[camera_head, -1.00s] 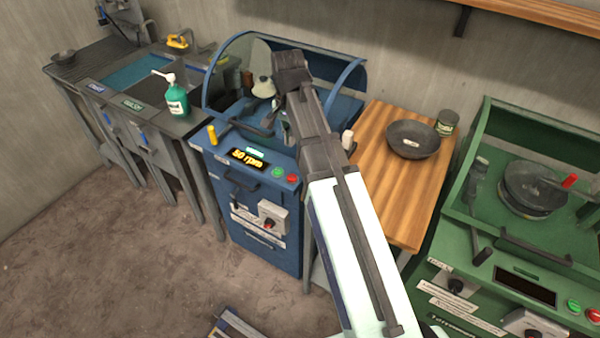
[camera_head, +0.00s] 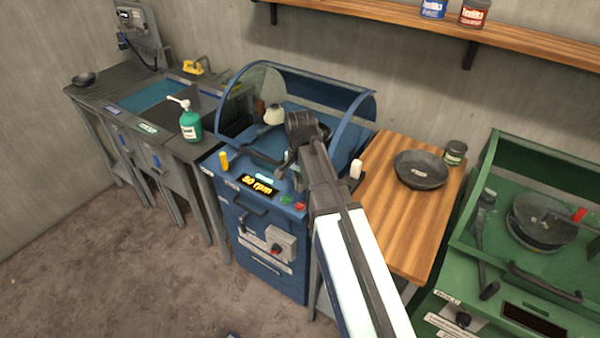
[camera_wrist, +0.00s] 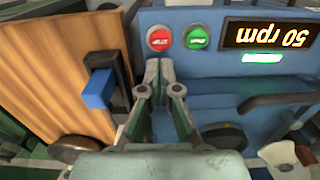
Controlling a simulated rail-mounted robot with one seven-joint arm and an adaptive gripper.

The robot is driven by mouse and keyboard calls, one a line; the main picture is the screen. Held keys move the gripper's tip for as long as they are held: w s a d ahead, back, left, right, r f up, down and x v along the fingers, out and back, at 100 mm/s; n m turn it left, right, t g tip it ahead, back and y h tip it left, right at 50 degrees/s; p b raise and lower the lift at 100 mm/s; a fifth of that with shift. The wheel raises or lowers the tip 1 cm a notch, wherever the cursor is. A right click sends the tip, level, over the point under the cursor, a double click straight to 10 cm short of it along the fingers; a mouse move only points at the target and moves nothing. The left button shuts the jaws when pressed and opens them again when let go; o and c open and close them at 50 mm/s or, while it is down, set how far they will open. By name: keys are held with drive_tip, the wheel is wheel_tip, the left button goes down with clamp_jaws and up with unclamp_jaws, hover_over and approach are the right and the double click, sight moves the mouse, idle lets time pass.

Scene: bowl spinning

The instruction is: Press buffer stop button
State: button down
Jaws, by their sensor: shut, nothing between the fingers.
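The blue buffer machine (camera_head: 262,225) stands left of the wooden table, its display (camera_head: 259,187) reading 50 rpm. Its red stop button (camera_head: 300,206) and green button (camera_head: 287,200) sit on the front panel. In the wrist view, where the panel appears upside down, the red stop button (camera_wrist: 159,38) is left of the green button (camera_wrist: 197,37). My gripper (camera_wrist: 158,66) is shut and empty, its fingertips just below the red button in that picture. I cannot tell how far above the panel they are. In the head view my arm hides most of the gripper.
A hinged blue hood (camera_head: 320,90) arches over the machine. The wooden table (camera_head: 385,225) holds a dark bowl (camera_head: 420,170) and a can (camera_head: 455,153). A green machine (camera_head: 480,255) stands at the right. A green pump bottle (camera_head: 190,124) stands on the sink counter at the left.

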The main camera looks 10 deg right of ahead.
sight(301, 206)
drive_tip(key=shift+f+p, duration=1)
drive_tip(key=shift+f, duration=2.55)
drive_tip(key=shift+s+f+b, duration=0.1)
drive_tip(key=shift+f+b, duration=0.5)
drive_tip(key=shift+f, duration=0.25)
drive_tip(key=shift+s, duration=0.2)
drive_tip(key=shift+r+p, duration=0.55)
drive_tip(key=shift+r, duration=0.1)
wheel_tip(301, 206, up, 14)
drive_tip(key=shift+w+f+b, duration=0.15)
drive_tip(key=shift+w+b, duration=0.05)
drive_tip(key=shift+b, duration=0.2)
